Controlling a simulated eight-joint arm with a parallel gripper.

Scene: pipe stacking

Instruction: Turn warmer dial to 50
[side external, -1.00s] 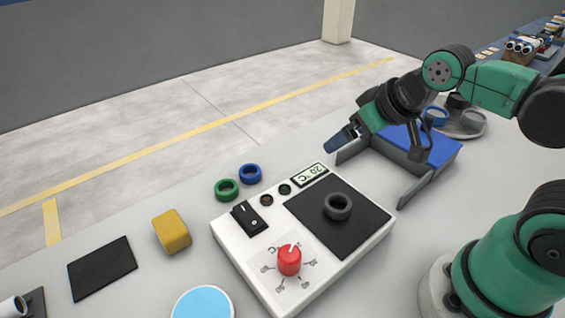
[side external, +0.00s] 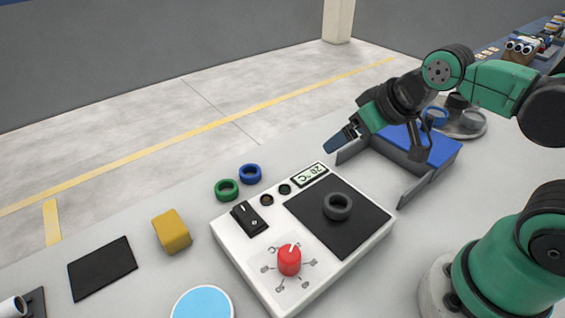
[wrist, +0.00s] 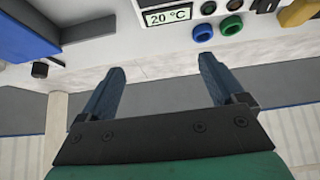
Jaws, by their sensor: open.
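The warmer (side external: 228,239) is a white box on the grey table. Its red dial (side external: 289,261) sits on the front part, with a white pointer mark and a printed scale around it too small to read surely. Its display (side external: 310,175) reads 20 °C, also seen in the wrist view (wrist: 168,16). A black rocker switch (side external: 249,218) is left of the black heating plate (side external: 312,229), on which a dark grey ring (side external: 338,206) lies. My gripper (side external: 337,143) is open and empty, behind the warmer and apart from the dial. In the wrist view, its two blue fingers (wrist: 160,84) are spread.
A green ring (side external: 227,190) and a blue ring (side external: 250,174) lie behind the warmer. A yellow block (side external: 172,232), black mat (side external: 102,268) and light-blue disc (side external: 203,303) are at left. A blue-topped fixture with grey rails (side external: 437,150) stands at right.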

